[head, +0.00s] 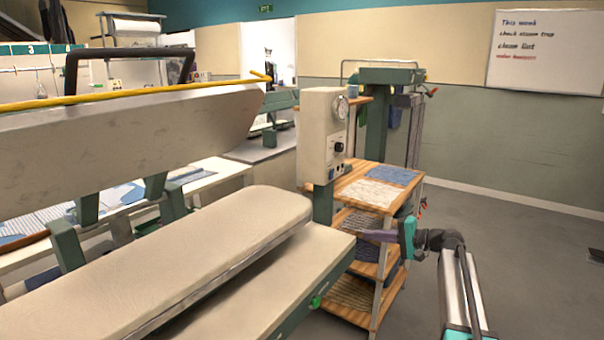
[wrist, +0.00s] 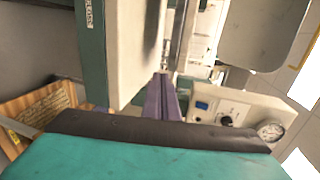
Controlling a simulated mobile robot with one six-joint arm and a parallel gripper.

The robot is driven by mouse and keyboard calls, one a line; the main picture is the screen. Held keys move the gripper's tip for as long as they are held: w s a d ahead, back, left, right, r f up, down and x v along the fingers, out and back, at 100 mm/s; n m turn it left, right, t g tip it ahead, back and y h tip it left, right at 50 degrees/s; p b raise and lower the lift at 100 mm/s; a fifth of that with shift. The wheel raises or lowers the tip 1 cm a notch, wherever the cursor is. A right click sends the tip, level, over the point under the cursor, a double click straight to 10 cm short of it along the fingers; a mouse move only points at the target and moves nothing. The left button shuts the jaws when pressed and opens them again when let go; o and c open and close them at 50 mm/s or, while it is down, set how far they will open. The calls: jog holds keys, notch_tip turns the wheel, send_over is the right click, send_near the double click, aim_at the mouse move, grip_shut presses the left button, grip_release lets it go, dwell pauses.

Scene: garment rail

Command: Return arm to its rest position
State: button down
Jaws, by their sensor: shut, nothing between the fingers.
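My arm (head: 462,285) reaches up from the lower right in the head view. My gripper (head: 367,235) points left, with its purple fingers together and nothing between them. It is in front of the wooden shelf trolley and just off the right end of the pressing machine's lower board (head: 245,290), as the head view shows it. Whether it touches either one cannot be told. In the wrist view, the purple fingers (wrist: 162,100) show past my dark and teal gripper body, with the press parts beyond.
The press has a padded buck (head: 180,240), a raised upper head (head: 130,135) and a control box with gauge (head: 322,135). Folded cloths (head: 372,192) lie on the trolley (head: 345,180). Open grey floor (head: 520,240) lies to the right. A whiteboard (head: 545,52) hangs on the wall.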

jog(key=s+a+f+n+g+h, duration=0.15)
jog(key=s+a+f, duration=0.25)
jog(key=s+f, duration=0.65)
jog(key=s+a+f+g+h, duration=0.25)
jog(key=s+f, duration=0.35)
jog(key=f, duration=0.9)
jog(key=s+a+f+g+h, duration=0.2)
jog(key=s+a+f+g, duration=0.15)
jog(key=s+f, duration=0.7)
jog(key=s+d+f+n+g+h, duration=0.1)
jog(key=s+f, duration=0.4)
jog(key=s, duration=0.5)
jog(key=s+d+f+n+g+h+p, duration=0.1)
jog(key=s+f+n+g+h, duration=0.1)
jog(key=s+f, duration=0.4)
jog(key=s+d+f+n+g+h, duration=0.1)
jog(key=s+f, duration=0.5)
jog(key=s, duration=1)
jog(key=n+g+h, duration=0.1)
jog(key=g+h, duration=0.1)
jog(key=h, duration=0.1)
jog(key=shift+s+d+p, duration=0.15)
jog(key=shift+d+p, duration=0.1)
jog(key=shift+p, duration=0.1)
jog(key=shift+a+n, duration=0.15)
jog(key=shift+n, duration=0.1)
